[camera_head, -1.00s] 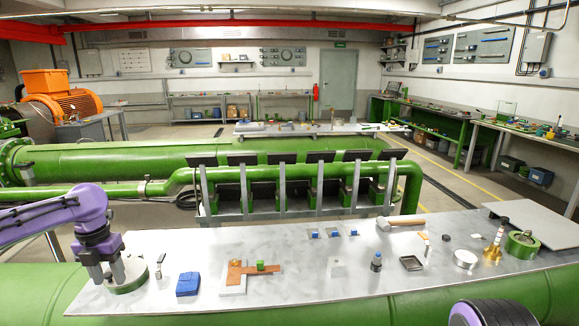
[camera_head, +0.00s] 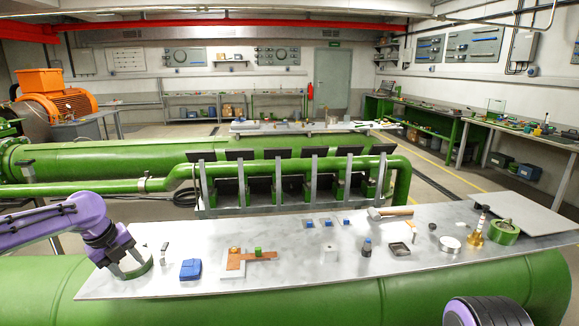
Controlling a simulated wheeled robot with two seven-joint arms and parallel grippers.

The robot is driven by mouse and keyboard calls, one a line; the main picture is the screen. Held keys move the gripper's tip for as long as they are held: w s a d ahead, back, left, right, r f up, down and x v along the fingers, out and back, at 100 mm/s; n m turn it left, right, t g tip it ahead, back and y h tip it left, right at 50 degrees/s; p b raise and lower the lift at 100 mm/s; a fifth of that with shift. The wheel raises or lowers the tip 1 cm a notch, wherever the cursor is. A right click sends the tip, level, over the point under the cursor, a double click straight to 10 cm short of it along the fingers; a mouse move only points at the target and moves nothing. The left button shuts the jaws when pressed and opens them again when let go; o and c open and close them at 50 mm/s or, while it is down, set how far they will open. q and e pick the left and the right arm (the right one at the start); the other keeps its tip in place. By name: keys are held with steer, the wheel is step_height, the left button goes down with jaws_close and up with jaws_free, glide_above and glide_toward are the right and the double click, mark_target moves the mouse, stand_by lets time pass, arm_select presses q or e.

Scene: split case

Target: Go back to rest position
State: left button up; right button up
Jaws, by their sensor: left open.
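My left arm, purple and dark, comes in from the left edge. Its grey gripper (camera_head: 122,266) points down at the left end of the metal-topped table (camera_head: 300,278). It is open, with nothing seen between its fingers. It overlaps a round green-rimmed piece (camera_head: 139,267) in the picture; I cannot tell whether they touch. A purple-and-black part of mine shows at the bottom right, but my right gripper is out of view.
Near the left gripper are a small metal piece (camera_head: 163,254), a blue block (camera_head: 190,269) and a brown L-shaped piece (camera_head: 240,260). Green pipes (camera_head: 300,168) run behind.

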arm_select(q)
steer(key=w+d+f+n+t+h, duration=0.1)
steer(key=w+d+f+n+t, duration=0.25)
steer(key=d+f+n, duration=0.6)
steer(key=s+d+f+n+t+y+b, duration=0.1)
steer(key=s+d+f+n, duration=0.2)
steer(key=s+f+n, duration=0.45)
steer(key=s+d+f+n+t+y, duration=0.1)
steer(key=s+d+f+n, duration=0.3)
steer(key=n, duration=0.7)
steer(key=s+a+f+n+g+y, duration=0.1)
steer(key=s+f, duration=0.3)
steer(key=s, duration=0.7)
steer(key=s+a+f+n+g+y+b, duration=0.1)
steer(key=s+f, duration=0.4)
steer(key=s, duration=0.6)
steer(key=s+a+f+n+g+y+b, duration=0.1)
steer(key=s+f, duration=0.4)
steer(key=s, duration=0.6)
steer(key=shift+a+n+g+y, duration=0.5)
steer(key=shift+a+n+g, duration=0.15)
steer(key=shift+n+g, duration=0.5)
steer(key=shift+w, duration=0.15)
